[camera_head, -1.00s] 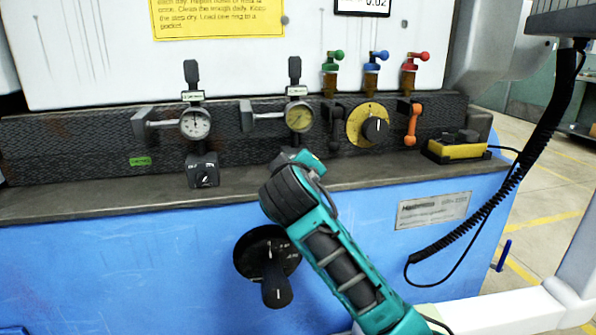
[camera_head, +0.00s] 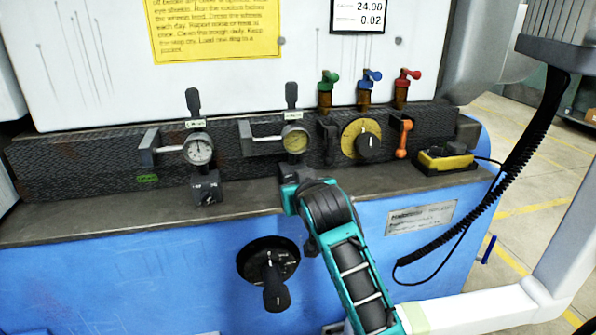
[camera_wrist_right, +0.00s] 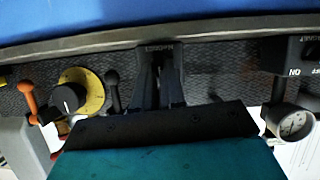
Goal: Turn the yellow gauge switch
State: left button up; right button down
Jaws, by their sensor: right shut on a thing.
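The yellow-faced gauge (camera_head: 295,139) sits on the dark textured rail in the head view. Its switch (camera_wrist_right: 160,47) shows in the wrist view as a dark block with a label, at the tips of my right gripper (camera_wrist_right: 160,88). The fingers are shut on its knob, which they mostly hide. In the head view my right wrist covers this switch below the yellow gauge. The white-faced gauge (camera_head: 198,149) stands to the left, with its own black switch (camera_head: 205,187) below it; the wrist view shows this gauge too (camera_wrist_right: 293,122). My left gripper is not in view.
A yellow dial with a black knob (camera_head: 368,146), an orange lever (camera_head: 403,138) and green, blue and red valves stand right of the yellow gauge. A yellow pendant box (camera_head: 445,160) rests on the ledge. A black knob (camera_head: 274,287) juts from the blue front.

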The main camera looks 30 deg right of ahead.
jog(key=shift+s+d+r+m+y+p, duration=0.2)
jog(key=shift+m+y+p, duration=0.35)
jog(key=shift+p, duration=0.5)
jog(key=shift+w+m+p, duration=0.1)
jog(key=shift+m+p, duration=0.25)
jog(key=shift+p, duration=0.2)
jog(key=m+y+p, duration=0.1)
jog(key=p, duration=0.1)
jog(key=shift+d+m+t+y+p, duration=0.2)
jog(key=shift+m+t+y+p, duration=0.1)
jog(key=shift+m+t+y, duration=0.1)
jog(key=m, duration=0.1)
jog(key=m+y+p, duration=0.1)
jog(key=m+t+p, duration=0.1)
jog(key=shift+d+f, duration=0.25)
jog(key=shift+f, duration=0.1)
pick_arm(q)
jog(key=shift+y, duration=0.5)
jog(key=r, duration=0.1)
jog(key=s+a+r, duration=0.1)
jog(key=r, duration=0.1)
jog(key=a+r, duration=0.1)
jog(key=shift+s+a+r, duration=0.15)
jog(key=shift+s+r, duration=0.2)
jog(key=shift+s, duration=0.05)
pick_arm(e)
jog(key=shift+y, duration=0.35)
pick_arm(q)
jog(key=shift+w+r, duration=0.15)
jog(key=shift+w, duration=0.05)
